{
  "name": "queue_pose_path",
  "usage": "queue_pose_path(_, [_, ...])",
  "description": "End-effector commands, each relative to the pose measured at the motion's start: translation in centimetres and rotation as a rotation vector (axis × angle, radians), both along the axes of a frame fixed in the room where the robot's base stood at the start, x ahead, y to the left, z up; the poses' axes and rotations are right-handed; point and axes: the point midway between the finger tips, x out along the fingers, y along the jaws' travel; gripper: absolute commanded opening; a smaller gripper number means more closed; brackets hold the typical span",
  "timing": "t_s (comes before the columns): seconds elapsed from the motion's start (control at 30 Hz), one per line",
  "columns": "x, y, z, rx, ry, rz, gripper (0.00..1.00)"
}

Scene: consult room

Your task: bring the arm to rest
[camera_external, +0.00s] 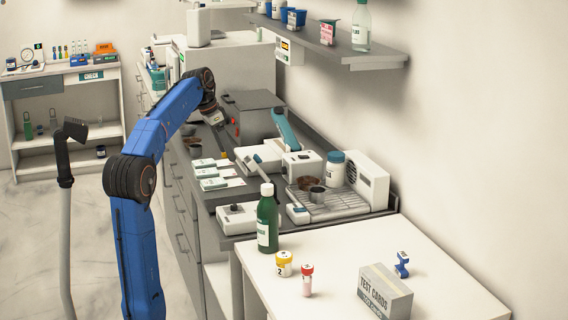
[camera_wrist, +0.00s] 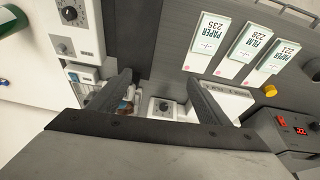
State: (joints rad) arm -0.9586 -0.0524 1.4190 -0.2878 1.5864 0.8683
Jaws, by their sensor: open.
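My blue arm (camera_external: 170,115) reaches up and over the grey counter, bent at its dark joints. My gripper (camera_external: 216,118) is above the far part of the counter, near a grey box-shaped device. In the wrist view my gripper (camera_wrist: 165,88) shows two dark fingers spread apart. No object is held between them. A white unit with a black knob (camera_wrist: 166,108) shows beyond the gap between the fingers.
Labelled paper and film packets (camera_wrist: 208,42) lie on the counter (camera_external: 232,193). A grey device (camera_external: 252,112) stands close to the gripper. A wall shelf (camera_external: 340,52) overhangs the counter. A green bottle (camera_external: 267,222) and a test cards box (camera_external: 385,292) stand on the white table (camera_external: 440,262).

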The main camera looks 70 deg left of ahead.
Motion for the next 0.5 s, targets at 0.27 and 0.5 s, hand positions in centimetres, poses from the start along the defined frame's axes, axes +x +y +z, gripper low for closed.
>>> queue_pose_path(0.27, [-1.9,-11.9,-1.5,-0.005,0.015,-0.009,0.71])
queue_pose_path(0.5, [-5.3,-20.5,-4.2,-0.007,0.026,-0.012,0.71])
